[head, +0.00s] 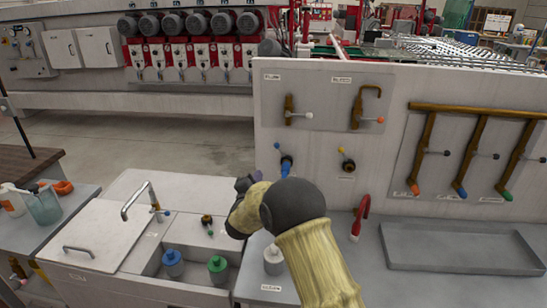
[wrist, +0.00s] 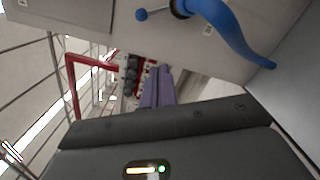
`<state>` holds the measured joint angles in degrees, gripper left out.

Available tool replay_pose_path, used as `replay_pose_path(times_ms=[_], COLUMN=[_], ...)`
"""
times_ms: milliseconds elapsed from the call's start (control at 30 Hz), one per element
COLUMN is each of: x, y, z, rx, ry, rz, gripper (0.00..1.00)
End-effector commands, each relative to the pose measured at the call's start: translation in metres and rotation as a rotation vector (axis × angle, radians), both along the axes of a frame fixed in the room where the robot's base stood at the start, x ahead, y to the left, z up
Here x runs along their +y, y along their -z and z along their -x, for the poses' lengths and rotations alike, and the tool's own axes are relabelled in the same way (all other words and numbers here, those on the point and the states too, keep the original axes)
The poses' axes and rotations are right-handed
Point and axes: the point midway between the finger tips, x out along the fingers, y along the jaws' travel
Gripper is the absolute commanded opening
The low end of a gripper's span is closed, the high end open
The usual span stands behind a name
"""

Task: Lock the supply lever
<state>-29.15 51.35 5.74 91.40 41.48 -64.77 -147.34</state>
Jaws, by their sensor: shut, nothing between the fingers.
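A yellow-ended lever (head: 342,151) is to the right. My gripper (head: 243,183) is left of and below the blue hose, apart from it. Its purple fingers (wrist: 157,88) are shut and empty.
A lidded cabinet (head: 90,230) with a silver handle stands at the left, with blue and green bottles (head: 217,265) in a recess. Brass pipes (head: 470,150) line the panel's right.

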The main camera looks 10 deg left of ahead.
Motion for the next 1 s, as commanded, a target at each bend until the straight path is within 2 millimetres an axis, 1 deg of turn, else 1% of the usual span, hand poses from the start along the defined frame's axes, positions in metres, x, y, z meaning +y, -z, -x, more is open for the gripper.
replay_pose_path(times_ms=[500,800,833,1000], x=[-0.006,-0.008,-0.014,-0.033], y=[-0.002,-0.003,-0.008,-0.018], z=[-0.066,-0.094,-0.095,-0.098], rx=[0.002,0.001,0.001,0.002], ry=[0.001,0.002,0.003,0.003], rz=[-0.002,-0.001,-0.001,0.000], gripper=[0.00,0.00,0.00,0.00])
